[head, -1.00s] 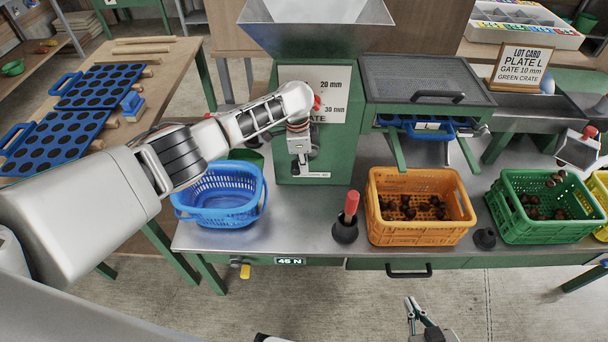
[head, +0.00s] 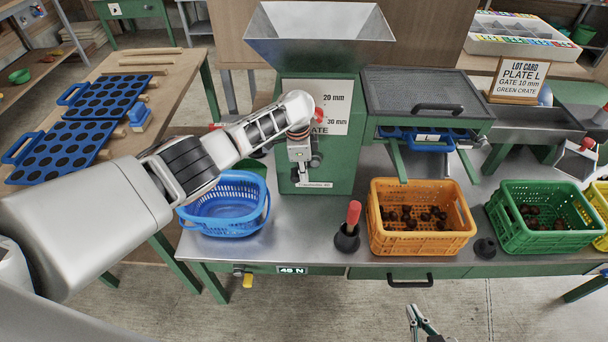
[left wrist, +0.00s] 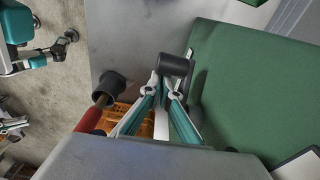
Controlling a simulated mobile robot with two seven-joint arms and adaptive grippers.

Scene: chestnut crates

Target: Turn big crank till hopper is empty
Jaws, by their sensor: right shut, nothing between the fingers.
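The green machine (head: 345,165) stands on the metal bench with a grey hopper (head: 320,22) on top. No chestnuts show on the hopper's visible inner walls; its throat is hidden. My left gripper (head: 303,172) is low at the machine's front, and my arm covers much of the crank. In the left wrist view my left gripper (left wrist: 168,92) has its fingers closed on a dark cylindrical crank handle (left wrist: 175,65). The green crate (head: 541,238) and the orange crate (head: 420,244) hold chestnuts. My right gripper (head: 418,318) is shut and empty below the bench's front edge.
A blue basket (head: 222,228) stands left of the machine. A red-handled tool in a black cup (head: 350,238) stands before it. A lot card (head: 524,78) reads plate L, gate 10 mm, green crate. Blue perforated plates (head: 105,93) lie on the left table.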

